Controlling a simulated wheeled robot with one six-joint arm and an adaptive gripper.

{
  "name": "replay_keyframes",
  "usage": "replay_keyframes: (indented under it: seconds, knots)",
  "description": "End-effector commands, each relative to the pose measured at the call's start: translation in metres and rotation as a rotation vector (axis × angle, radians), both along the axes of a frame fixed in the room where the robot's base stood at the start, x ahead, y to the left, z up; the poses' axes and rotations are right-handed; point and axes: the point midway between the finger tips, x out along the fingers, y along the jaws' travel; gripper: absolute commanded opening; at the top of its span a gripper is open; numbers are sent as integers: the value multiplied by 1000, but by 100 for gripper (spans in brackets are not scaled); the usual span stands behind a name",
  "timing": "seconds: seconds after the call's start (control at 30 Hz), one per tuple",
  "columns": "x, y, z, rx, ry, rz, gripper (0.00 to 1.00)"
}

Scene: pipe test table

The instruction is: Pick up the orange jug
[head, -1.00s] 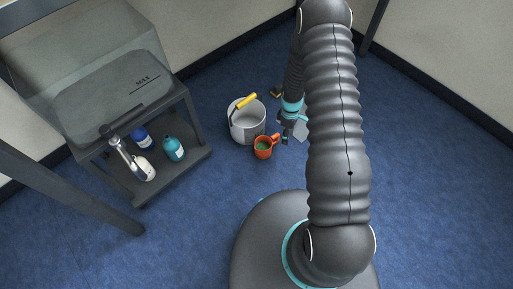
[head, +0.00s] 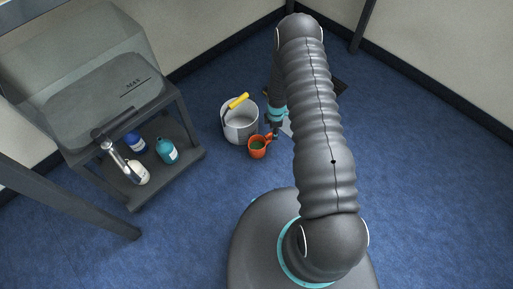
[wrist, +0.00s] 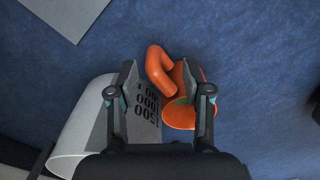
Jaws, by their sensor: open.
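The orange jug (head: 257,149) stands on the blue floor, just in front of a pale bucket, with green inside it. In the wrist view the jug (wrist: 184,117) shows its handle (wrist: 160,70) between and beyond my fingers, its body partly behind the right finger. My gripper (wrist: 160,92) is open, with the handle between its two fingers; I cannot tell whether either finger touches it. In the head view my gripper (head: 273,132) is at the jug's right side, by the handle, and small.
The pale bucket (head: 239,127) with a yellow grip (head: 238,101) stands close behind the jug. In the wrist view the bucket (wrist: 84,130) is at the left. A dark cart (head: 190,165) with several bottles is at the left. Floor in front of the jug is clear.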

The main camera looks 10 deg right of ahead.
Motion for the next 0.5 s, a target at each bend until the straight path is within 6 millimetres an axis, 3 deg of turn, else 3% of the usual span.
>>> replay_keyframes:
  seconds: [0.27, 0.5]
  knots:
    - [1, 2, -17, 0, 0, 0, 50]
    - [7, 10, -48, 0, 2, 1, 50]
